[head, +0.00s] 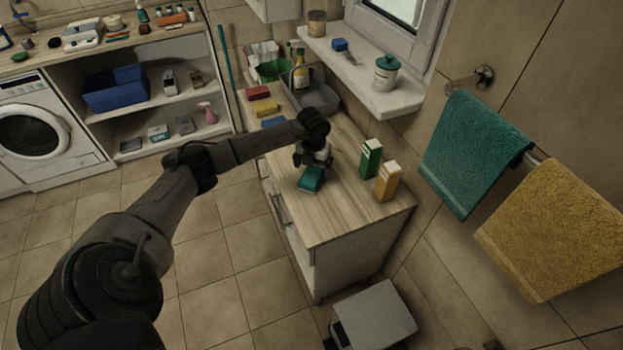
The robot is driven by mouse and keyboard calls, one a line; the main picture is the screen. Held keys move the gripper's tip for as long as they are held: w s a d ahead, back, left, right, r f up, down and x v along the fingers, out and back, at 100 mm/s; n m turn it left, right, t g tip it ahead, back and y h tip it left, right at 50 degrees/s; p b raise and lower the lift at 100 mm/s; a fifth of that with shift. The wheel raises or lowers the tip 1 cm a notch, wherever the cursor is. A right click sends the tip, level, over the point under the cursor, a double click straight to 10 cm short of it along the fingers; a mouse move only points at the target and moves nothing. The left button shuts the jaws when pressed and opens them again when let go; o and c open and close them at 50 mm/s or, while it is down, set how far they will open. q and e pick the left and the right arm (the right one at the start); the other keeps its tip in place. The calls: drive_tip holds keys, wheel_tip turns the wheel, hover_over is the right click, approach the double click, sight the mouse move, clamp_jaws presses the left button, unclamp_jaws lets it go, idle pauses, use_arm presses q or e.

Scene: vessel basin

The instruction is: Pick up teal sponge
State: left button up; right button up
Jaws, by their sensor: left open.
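The teal sponge (311,179) lies on the wooden top of the counter (325,222), near its middle. My left gripper (311,163) is just behind and above the sponge in the picture, pointing down toward it. The gripper is open. It partly covers the far edge of the sponge, and I cannot tell whether its fingers touch it. A pale object or gripper part shows beside the fingers. My right gripper is not in view.
A green carton (370,159) and a yellow carton (387,181) stand right of the sponge. A red sponge (257,92), a yellow sponge (265,108) and a blue sponge (273,122) lie farther back near a grey basin (318,98). The counter's front is clear.

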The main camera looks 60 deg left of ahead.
sight(312, 175)
use_arm(q)
drive_tip(key=shift+s+a+f, duration=0.1)
drive_tip(key=shift+f, duration=1.3)
drive_tip(key=shift+s+a+f, duration=0.1)
drive_tip(key=shift+f, duration=1.3)
drive_tip(key=shift+c, duration=0.3)
drive_tip(key=c, duration=1)
drive_tip(key=shift+w, duration=0.1)
